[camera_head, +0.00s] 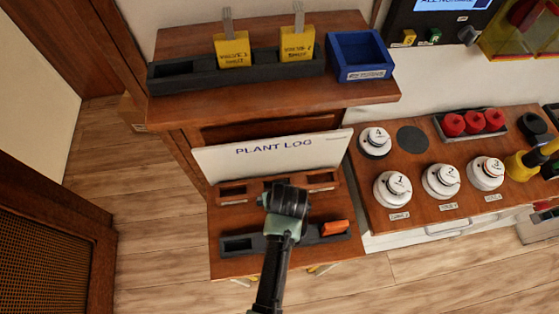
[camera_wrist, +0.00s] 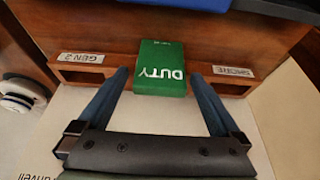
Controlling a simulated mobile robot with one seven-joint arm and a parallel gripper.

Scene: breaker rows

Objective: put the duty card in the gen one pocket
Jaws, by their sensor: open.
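The green duty card (camera_wrist: 160,85) is in the middle of a wooden pocket rail in the wrist view, between pockets labelled GEN 2 (camera_wrist: 82,58) and SHORE (camera_wrist: 233,71). In the head view the wooden rail (camera_head: 232,192) lies below the plant log board, and the card is hidden by my wrist. My gripper (camera_wrist: 158,76) is open, with one dark blue finger on each side of the card; contact cannot be told. No gen one label can be read; the card covers the middle of the rail.
The plant log board (camera_head: 272,153) leans behind the wooden rail. A black rail (camera_head: 268,243) with an orange card (camera_head: 335,228) lies in front. Above are yellow tags (camera_head: 232,50) and a blue bin (camera_head: 358,58). Numbered round dials (camera_head: 441,181) stand at right.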

